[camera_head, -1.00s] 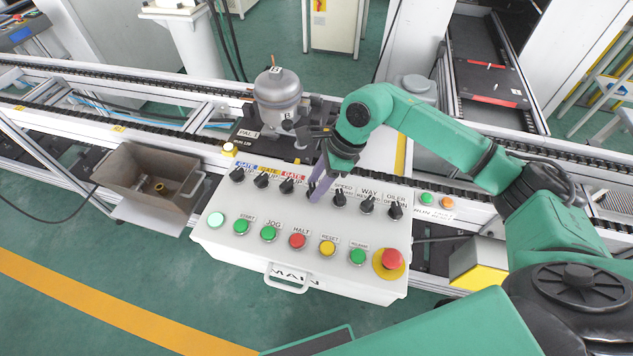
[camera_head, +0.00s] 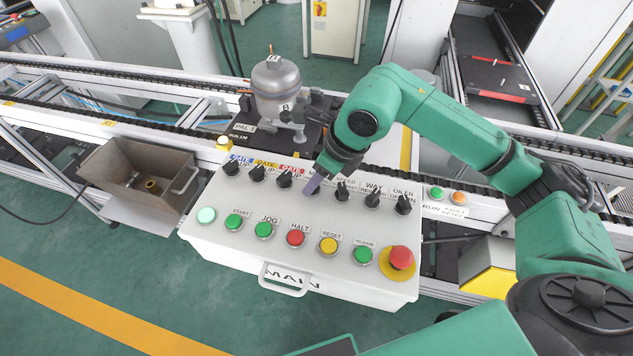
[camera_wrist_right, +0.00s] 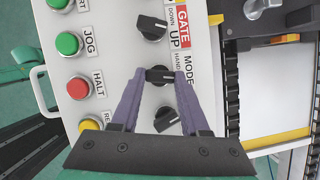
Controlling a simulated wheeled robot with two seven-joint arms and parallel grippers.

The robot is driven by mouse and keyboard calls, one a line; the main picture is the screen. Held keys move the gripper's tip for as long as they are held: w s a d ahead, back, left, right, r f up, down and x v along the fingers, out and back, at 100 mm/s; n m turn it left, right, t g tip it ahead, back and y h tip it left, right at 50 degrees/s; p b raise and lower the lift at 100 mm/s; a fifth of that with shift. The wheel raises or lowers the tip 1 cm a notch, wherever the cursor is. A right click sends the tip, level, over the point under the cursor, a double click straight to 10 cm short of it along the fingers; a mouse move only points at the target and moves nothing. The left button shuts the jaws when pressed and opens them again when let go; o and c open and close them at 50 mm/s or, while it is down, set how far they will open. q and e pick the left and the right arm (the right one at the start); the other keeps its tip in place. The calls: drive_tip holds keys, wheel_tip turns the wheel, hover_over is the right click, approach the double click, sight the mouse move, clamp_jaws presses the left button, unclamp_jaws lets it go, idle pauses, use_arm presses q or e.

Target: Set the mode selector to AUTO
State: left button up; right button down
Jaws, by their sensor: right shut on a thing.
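The white control panel (camera_head: 215,215) carries a row of black rotary selectors along its back. My right gripper (camera_head: 314,184) reaches down to the middle of that row, at the mode selector. In the right wrist view the black mode selector knob (camera_wrist_right: 160,75) sits between the two purple fingertips of the right gripper (camera_wrist_right: 161,77), which is shut on it. The MODE and HAND lettering shows beside the knob; no AUTO lettering can be read. In the head view the gripper hides most of this knob. My left gripper is out of view.
Neighbouring gate selector (camera_wrist_right: 152,28) and speed selector (camera_head: 341,192) stand close on either side. Push buttons, such as the red HALT (camera_head: 296,237), and the red emergency stop (camera_head: 401,257) line the front. A grey compressor (camera_head: 276,90) stands behind; a metal bin (camera_head: 120,185) is left.

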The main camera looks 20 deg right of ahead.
drive_tip(key=shift+r+m+t+b, duration=0.1)
drive_tip(key=shift+m+t+b, duration=0.3)
drive_tip(key=shift+m, duration=0.4)
drive_tip(key=shift+c, duration=2)
unclamp_jaws()
drive_tip(key=shift+s+r, duration=0.1)
drive_tip(key=shift+r, duration=0.25)
drive_tip(key=b+v, duration=0.1)
drive_tip(key=v, duration=1.3)
drive_tip(key=shift+a+b, duration=0.15)
drive_tip(key=shift+b, duration=0.2)
